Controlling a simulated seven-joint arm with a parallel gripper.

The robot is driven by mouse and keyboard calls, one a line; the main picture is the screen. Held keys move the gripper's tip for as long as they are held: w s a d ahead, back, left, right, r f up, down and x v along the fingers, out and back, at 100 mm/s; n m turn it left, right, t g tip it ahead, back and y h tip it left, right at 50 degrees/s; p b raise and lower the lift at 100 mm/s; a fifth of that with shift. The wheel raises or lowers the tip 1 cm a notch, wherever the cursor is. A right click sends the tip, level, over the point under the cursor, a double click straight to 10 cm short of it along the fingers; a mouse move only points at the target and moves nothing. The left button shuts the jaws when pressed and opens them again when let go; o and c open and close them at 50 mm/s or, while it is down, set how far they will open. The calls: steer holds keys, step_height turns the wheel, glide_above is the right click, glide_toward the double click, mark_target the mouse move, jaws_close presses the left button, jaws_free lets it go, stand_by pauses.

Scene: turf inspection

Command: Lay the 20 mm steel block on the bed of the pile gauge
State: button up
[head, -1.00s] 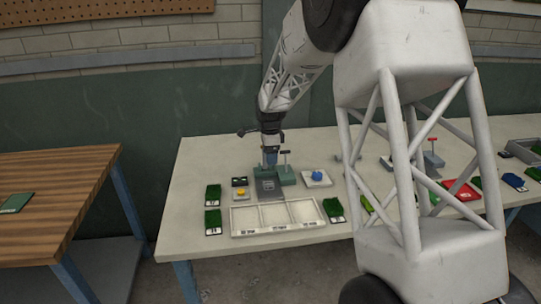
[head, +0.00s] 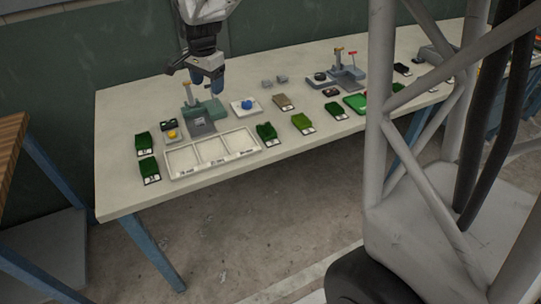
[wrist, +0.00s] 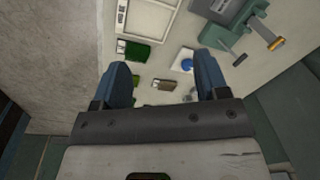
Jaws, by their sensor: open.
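My gripper (head: 207,82) is open and empty, pointing down above the table, over the back of a green gauge with a grey plate (head: 201,128). I take this for the pile gauge; its plate looks bare. In the wrist view the gauge (wrist: 225,8) lies right of my open fingers (wrist: 162,66). Two small grey blocks, a nearer one (head: 267,83) and a farther one (head: 282,78), sit on the table right of the gauge. They may be steel blocks; I cannot tell which is 20 mm.
A white three-part tray (head: 182,160) stands in front of the gauge. A white pad with a blue knob (head: 246,105) is at its right, a yellow knob (head: 172,134) at its left. Several turf samples lie around. Another device (head: 345,76) stands farther right.

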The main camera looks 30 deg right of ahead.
steer(key=s+d+r+n+t, duration=0.1)
steer(key=s+n, duration=1)
steer(key=s, duration=2.4)
steer(key=shift+s+d+r+n+t, duration=0.2)
steer(key=shift+d+r+n+t, duration=0.2)
steer(key=shift+d+r, duration=0.05)
